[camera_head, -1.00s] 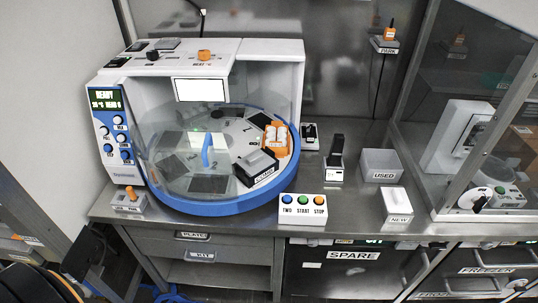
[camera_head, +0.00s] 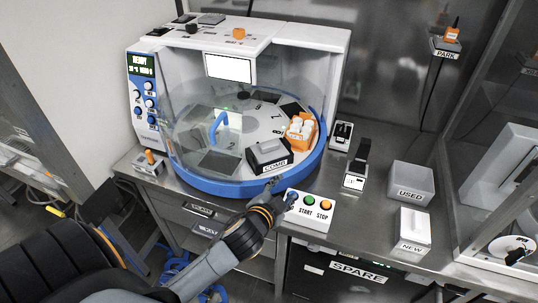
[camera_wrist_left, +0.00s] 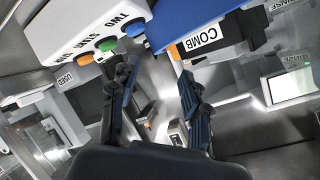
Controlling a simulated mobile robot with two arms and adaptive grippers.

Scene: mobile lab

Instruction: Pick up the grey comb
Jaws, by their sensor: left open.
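A block labelled COMB (camera_head: 268,156), dark on top with a pale front, sits on the round turntable behind the blue rim. I cannot make out a separate grey comb in it. My left gripper (camera_head: 280,193) is open and empty in front of the turntable's rim, beside the button box (camera_head: 310,209), and apart from the COMB block. In the left wrist view, the two dark fingers (camera_wrist_left: 155,75) stand apart with nothing between them. A white COMB label (camera_wrist_left: 202,38) shows there near the blue rim. My right gripper is not in view.
An orange rack with white caps (camera_head: 300,131) stands next to the COMB block. A clear cover with a blue handle (camera_head: 217,126) encloses part of the turntable. A stand with a black piece (camera_head: 360,162), a USED box (camera_head: 411,181) and a NEW box (camera_head: 412,228) stand to the right.

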